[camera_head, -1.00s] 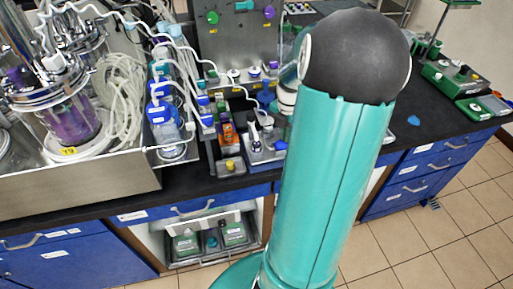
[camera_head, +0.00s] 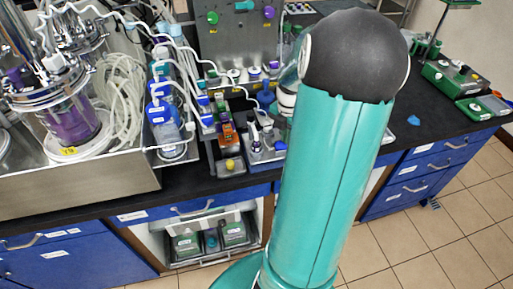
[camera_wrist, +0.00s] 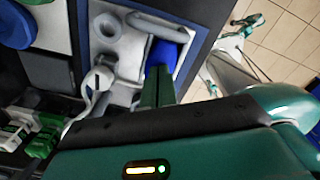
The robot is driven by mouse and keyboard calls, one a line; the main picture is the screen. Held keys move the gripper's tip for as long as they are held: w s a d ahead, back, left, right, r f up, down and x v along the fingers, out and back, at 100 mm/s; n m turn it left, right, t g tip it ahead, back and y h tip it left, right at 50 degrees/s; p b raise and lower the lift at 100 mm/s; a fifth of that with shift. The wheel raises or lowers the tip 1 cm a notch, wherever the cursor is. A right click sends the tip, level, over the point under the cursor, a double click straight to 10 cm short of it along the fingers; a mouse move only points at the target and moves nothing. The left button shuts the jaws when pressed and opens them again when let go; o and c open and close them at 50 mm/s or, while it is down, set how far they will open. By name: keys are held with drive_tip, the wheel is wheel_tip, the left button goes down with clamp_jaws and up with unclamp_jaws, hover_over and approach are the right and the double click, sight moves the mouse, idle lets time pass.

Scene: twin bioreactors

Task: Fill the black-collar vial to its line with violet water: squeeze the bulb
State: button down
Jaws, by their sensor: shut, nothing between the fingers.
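In the wrist view my gripper (camera_wrist: 158,88) shows as narrow dark green fingers, shut, over the right part of a blue-edged grey tray. A blue piece (camera_wrist: 166,54) shows just beyond the fingertips; I cannot tell whether they touch. The tray (camera_wrist: 85,24) also holds a pale ring-shaped part and a white rounded part (camera_wrist: 98,80), left of the fingers. In the head view my arm hides the gripper. The small tray there (camera_head: 262,160) holds a small bottle with a dark part (camera_head: 255,137). I cannot single out the black-collar vial or the bulb. Violet liquid (camera_head: 72,125) fills a bioreactor vessel at left.
A steel tray (camera_head: 80,180) with coiled tubing stands on the left of the black bench. Blue-capped bottles (camera_head: 160,112) and an orange item (camera_head: 228,133) stand left of my arm. Green equipment (camera_head: 455,78) is at right; bench between is mostly clear.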

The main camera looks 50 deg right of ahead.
drive_tip(key=shift+f, duration=0.25)
idle(0.5)
drive_tip(key=shift+r, duration=1.45)
drive_tip(key=shift+f, duration=0.1)
idle(1.0)
drive_tip(key=shift+r, duration=0.25)
idle(0.4)
wheel_tip(320, 180, up, 5)
drive_tip(key=shift+f, duration=0.1)
idle(0.4)
drive_tip(key=shift+a, duration=0.1)
